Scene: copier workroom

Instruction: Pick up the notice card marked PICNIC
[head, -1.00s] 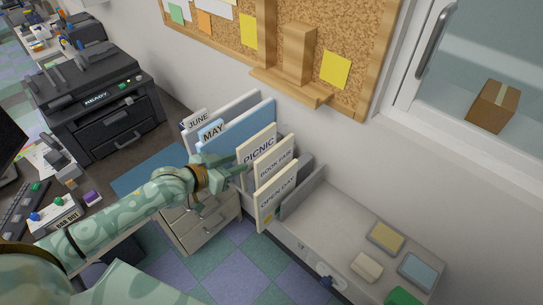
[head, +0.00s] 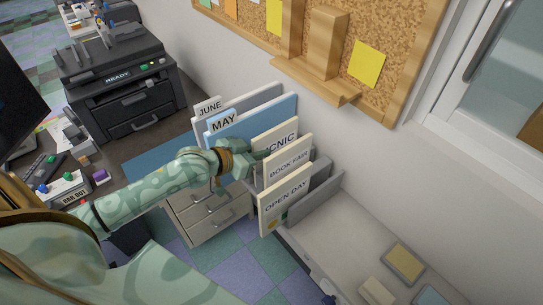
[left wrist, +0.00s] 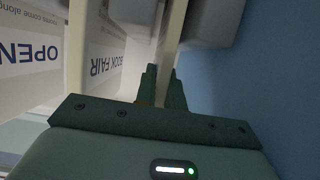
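The PICNIC notice card (head: 284,138) is a cream upright card in the row of cards, behind the BOOK FAIR card (head: 290,166) and in front of the blue MAY card (head: 260,124). My left gripper (head: 260,157) is at its left edge and hides the first letters of its name. In the left wrist view, my left gripper's fingers (left wrist: 163,84) are close together with the pale edge of a card (left wrist: 174,38) between them. They look shut on it, and it stands between BOOK FAIR and the blue card. My right gripper is not in view.
The OPEN DAY card (head: 284,204) stands at the front of the row and the JUNE card (head: 209,107) at the back. A corkboard ledge (head: 310,84) juts out above. The grey cabinet top (head: 335,240) is bare near the cards, with a yellow pad (head: 404,263) farther right.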

